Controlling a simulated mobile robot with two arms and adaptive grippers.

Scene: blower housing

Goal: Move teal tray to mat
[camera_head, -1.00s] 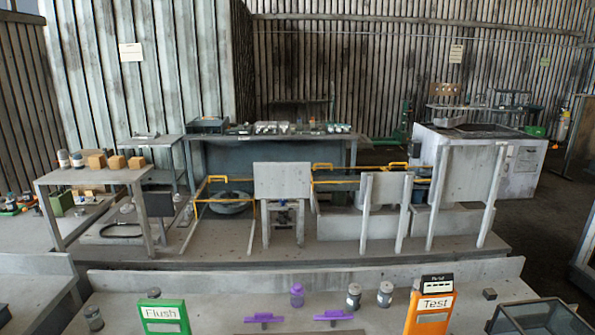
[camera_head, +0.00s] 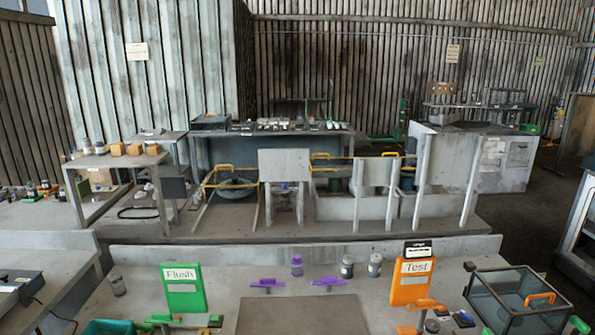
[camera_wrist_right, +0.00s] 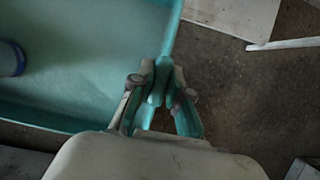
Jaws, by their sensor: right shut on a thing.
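The teal tray (camera_wrist_right: 75,60) fills the left of the right wrist view. My right gripper (camera_wrist_right: 160,88) is shut on its rim. A small blue round thing (camera_wrist_right: 10,58) lies inside the tray at the left edge of that view. In the head view, a teal edge (camera_head: 108,327) shows at the bottom left, mostly cut off; I cannot tell if it is the same tray. A flat grey-brown mat (camera_head: 302,315) lies on the front bench, partly cut off at the bottom. My left gripper is not in view.
A green "Flush" board (camera_head: 184,290) and an orange "Test" board (camera_head: 411,283) stand either side of the mat. Purple parts (camera_head: 328,282) lie behind it. A clear-sided box (camera_head: 515,300) is at right. Pale sheets (camera_wrist_right: 235,15) show in the wrist view.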

